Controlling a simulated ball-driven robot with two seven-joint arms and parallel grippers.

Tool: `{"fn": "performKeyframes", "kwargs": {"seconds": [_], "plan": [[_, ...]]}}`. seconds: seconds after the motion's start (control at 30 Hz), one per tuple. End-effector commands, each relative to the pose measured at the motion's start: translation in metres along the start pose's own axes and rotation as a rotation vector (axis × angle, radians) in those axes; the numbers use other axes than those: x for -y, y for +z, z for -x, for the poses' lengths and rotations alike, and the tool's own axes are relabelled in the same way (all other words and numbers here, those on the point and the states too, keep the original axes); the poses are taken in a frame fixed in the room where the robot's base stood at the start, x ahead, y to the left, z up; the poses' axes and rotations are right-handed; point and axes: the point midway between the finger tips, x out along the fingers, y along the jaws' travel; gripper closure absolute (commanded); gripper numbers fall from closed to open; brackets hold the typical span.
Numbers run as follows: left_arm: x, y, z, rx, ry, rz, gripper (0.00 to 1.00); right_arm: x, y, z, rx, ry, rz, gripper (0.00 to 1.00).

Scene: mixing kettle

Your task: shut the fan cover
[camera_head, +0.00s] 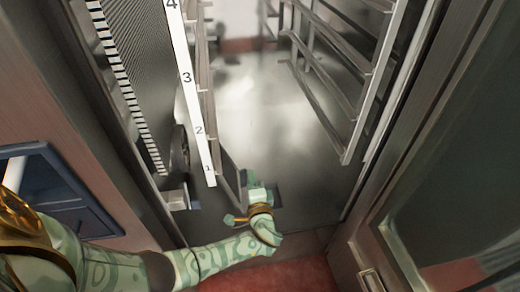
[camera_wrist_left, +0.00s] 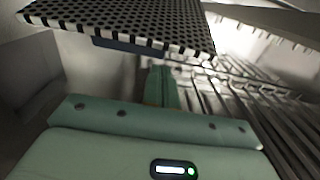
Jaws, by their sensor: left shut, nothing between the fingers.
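The fan cover (camera_head: 142,55) is a perforated panel with a black-and-white striped edge, at the left inside the open cabinet. In the left wrist view the fan cover (camera_wrist_left: 130,24) stretches across the top, above and beyond my fingers. My left gripper (camera_head: 258,193) is shut and empty, low inside the cabinet, to the right of the cover's lower end. Its shut fingers also show in the left wrist view (camera_wrist_left: 162,85), with a visible gap below the cover. I cannot tell whether any part of the gripper touches it. My right gripper is out of view.
A numbered white strip (camera_head: 190,90) on the left rack stands between cover and open middle. A right-hand rack (camera_head: 335,85) lines the other side. A dark round part (camera_head: 180,150) shows behind the left rack. The metal floor between the racks is clear. An open glazed door (camera_head: 450,190) stands right.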

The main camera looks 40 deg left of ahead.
Motion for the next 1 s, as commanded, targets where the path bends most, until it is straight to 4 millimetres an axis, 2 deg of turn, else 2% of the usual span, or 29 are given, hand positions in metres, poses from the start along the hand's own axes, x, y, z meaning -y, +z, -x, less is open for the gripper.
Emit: {"fn": "performKeyframes", "kwargs": {"seconds": [0.03, 0.2, 0.67, 0.77, 1.0], "plan": [[0.005, 0.006, 0.002, -0.001, -0.004, 0.004, 1.0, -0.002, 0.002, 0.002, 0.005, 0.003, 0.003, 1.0], [0.004, 0.02, 0.007, 0.0, -0.003, 0.003, 1.0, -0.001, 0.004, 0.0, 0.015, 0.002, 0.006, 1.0], [0.003, 0.026, 0.009, 0.001, -0.002, 0.003, 1.0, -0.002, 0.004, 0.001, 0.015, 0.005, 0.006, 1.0], [0.005, 0.042, 0.014, 0.002, -0.003, 0.002, 1.0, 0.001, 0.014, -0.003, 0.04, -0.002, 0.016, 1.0], [0.006, 0.104, 0.03, 0.003, -0.004, 0.002, 1.0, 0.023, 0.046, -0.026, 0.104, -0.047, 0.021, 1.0]]}}
